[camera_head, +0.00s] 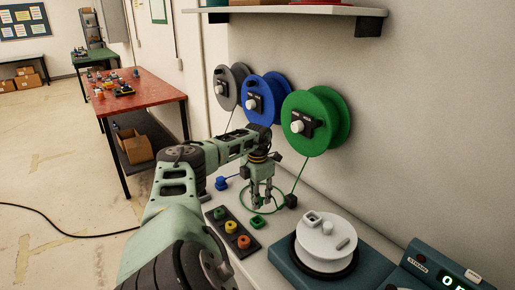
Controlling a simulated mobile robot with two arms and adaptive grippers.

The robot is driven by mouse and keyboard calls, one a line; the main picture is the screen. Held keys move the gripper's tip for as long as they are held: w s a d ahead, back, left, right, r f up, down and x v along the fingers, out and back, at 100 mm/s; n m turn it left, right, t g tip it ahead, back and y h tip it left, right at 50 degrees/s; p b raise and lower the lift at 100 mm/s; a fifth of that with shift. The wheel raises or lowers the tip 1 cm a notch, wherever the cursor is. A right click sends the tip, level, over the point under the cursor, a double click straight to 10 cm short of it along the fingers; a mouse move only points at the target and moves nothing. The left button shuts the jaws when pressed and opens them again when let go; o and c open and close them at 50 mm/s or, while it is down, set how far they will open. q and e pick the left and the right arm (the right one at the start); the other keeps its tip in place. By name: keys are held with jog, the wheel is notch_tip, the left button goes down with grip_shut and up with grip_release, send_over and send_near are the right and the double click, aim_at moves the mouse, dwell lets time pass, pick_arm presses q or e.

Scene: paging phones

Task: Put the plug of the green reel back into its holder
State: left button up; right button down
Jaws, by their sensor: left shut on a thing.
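The green reel (308,121) hangs on the wall, rightmost of the three reels. Its green cable (299,174) runs down past a small black block (291,201) and loops around near my left gripper (262,204). My left gripper points down above the bench and is shut on what appears to be the green plug, mostly hidden between the fingers. A small green holder (257,222) with a dark opening sits on the bench just below and in front of the fingertips, apart from them. My right gripper is not in view.
A blue reel (264,98) and a grey reel (232,86) hang to the left. A blue block (221,183) sits on the bench behind. A dark button panel (234,232) and a white spool (327,240) on a teal device flank the holder. A shelf (270,10) is above.

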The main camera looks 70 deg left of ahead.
pick_arm(q)
jog(key=shift+f+b, duration=1.55)
jog(key=shift+f, duration=0.85)
jog(key=shift+f+b, duration=0.95)
jog(key=shift+f, duration=0.35)
jog(key=o, duration=1.4)
